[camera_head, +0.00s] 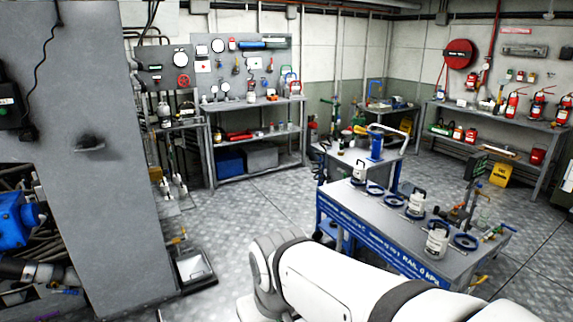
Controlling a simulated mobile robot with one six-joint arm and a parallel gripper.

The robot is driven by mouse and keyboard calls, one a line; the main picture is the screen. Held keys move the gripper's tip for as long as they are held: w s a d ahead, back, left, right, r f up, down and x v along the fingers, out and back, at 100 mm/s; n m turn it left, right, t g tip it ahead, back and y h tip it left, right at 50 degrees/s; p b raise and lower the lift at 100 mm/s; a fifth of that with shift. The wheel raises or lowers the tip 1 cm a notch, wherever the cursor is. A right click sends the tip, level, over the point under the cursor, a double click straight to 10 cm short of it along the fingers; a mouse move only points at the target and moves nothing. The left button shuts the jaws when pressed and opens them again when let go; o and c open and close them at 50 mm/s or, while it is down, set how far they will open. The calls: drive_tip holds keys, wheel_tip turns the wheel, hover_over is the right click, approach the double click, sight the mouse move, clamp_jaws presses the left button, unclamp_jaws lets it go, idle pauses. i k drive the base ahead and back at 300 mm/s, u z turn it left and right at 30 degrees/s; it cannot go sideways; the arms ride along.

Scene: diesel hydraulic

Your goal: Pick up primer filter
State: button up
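I cannot tell for sure which thing is the primer filter. White canister-like items with dark tops stand on the blue-fronted workbench (345,205): one at the back (359,173), one in the middle (416,205) and a larger one near the front (437,241). Dark blue ring-shaped items (466,241) lie beside them. My white arm crosses the bottom of the view in front of the bench. My gripper is out of view, so its state and hold do not show.
A grey cabinet (110,180) stands close on the left. A floor tray (193,266) lies beside it. Shelves (262,135) stand at the back, and a bench (490,125) with red extinguishers (514,103) at the back right. The central metal floor (262,205) is clear.

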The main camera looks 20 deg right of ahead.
sight(359, 174)
drive_tip(key=z, duration=0.6)
drive_tip(key=i, duration=1.7)
drive_tip(key=z, duration=0.95)
drive_tip(key=i, duration=0.95)
drive_tip(key=z, duration=0.1)
